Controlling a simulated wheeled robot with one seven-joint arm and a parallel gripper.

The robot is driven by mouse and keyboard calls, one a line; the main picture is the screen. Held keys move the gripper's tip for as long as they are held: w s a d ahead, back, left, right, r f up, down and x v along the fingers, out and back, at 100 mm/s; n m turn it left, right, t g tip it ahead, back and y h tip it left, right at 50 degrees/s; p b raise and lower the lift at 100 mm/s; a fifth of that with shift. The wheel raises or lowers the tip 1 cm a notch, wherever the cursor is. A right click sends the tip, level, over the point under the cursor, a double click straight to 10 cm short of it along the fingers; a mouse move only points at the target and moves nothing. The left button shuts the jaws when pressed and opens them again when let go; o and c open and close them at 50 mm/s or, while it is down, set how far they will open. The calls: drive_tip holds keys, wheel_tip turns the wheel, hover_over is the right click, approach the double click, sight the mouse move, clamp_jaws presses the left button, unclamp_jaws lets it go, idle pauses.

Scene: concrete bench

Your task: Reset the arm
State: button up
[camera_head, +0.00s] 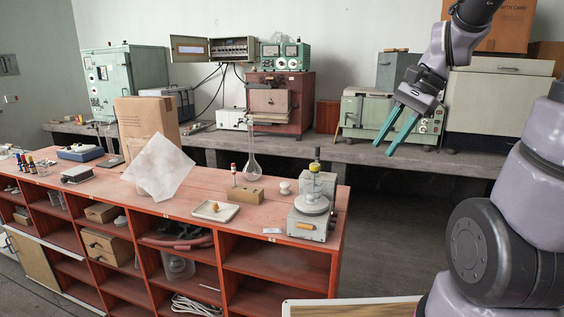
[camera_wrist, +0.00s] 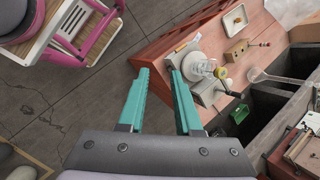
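My gripper (camera_head: 402,127) is raised at the right of the head view, with its two teal fingers pointing down and to the left. The fingers are apart with nothing between them. In the wrist view my gripper (camera_wrist: 157,75) also shows open and empty, with the floor and the end of the wooden shelf unit beyond it. It touches nothing that I can see. My arm runs up the right side of the head view.
The red-brown shelf unit (camera_head: 275,222) bears a scale-like device (camera_head: 312,215), a white tray (camera_head: 215,211) and a flask (camera_head: 252,165). The grey concrete bench (camera_head: 350,153) behind holds several machines. A pink-framed piece of furniture (camera_wrist: 88,35) stands on the floor. Open floor lies right of the shelf unit.

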drive_tip(key=s+d+r+n+t+h, duration=0.1)
drive_tip(key=s+r+n+t+h, duration=0.2)
drive_tip(key=s+r+n+t, duration=0.3)
wheel_tip(320, 180, up, 3)
drive_tip(key=shift+d+f+n, duration=0.15)
drive_tip(key=shift+d+n, duration=0.05)
drive_tip(key=shift+n, duration=0.2)
drive_tip(key=shift+a, duration=0.1)
idle(0.4)
